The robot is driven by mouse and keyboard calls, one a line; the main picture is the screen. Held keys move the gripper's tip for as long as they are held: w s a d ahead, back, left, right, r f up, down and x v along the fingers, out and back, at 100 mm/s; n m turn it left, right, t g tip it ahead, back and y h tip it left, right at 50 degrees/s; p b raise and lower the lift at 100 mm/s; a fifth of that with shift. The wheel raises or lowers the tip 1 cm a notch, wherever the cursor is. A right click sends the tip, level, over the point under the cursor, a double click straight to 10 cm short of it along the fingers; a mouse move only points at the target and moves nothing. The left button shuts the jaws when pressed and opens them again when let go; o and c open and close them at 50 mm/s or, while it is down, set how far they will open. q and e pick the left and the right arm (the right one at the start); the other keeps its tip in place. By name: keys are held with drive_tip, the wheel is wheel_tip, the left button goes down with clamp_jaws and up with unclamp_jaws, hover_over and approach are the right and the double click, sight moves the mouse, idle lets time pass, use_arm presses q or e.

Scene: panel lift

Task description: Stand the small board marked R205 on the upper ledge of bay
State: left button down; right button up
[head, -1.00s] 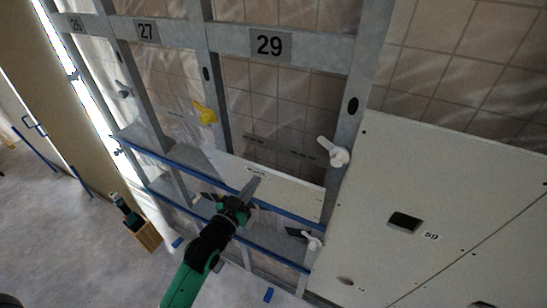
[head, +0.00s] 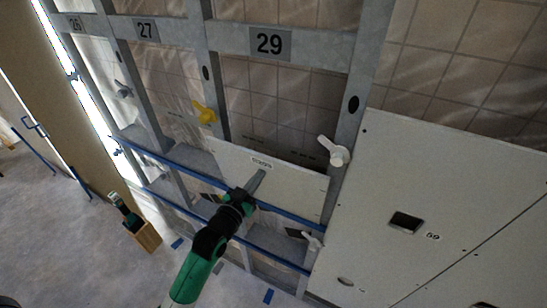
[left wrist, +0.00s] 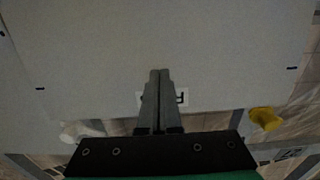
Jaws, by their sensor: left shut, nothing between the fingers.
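The small white board (head: 290,187) is in bay 29, leaning back with its lower edge along the upper blue-edged ledge (head: 182,165). Its label (head: 262,163) is too small to read surely. My left gripper (head: 259,178) is shut and empty, its fingertips at the board's front face just below the label; I cannot tell if they touch. In the left wrist view the board (left wrist: 230,50) fills the upper picture, and the shut fingers (left wrist: 160,75) partly cover the label. My right gripper is not in view.
A yellow latch (head: 204,112) is on the bay's left post and a white latch (head: 334,151) on its right post. A lower white latch (head: 312,241) is below. A large panel marked 59 (head: 385,170) covers the right. A wooden box (head: 147,236) stands on the floor left.

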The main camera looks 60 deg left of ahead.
use_arm(q)
drive_tip(key=shift+b+x, duration=0.55)
drive_tip(key=shift+x, duration=1.15)
drive_tip(key=p+v, duration=0.3)
drive_tip(key=v, duration=0.7)
idle(0.7)
idle(0.4)
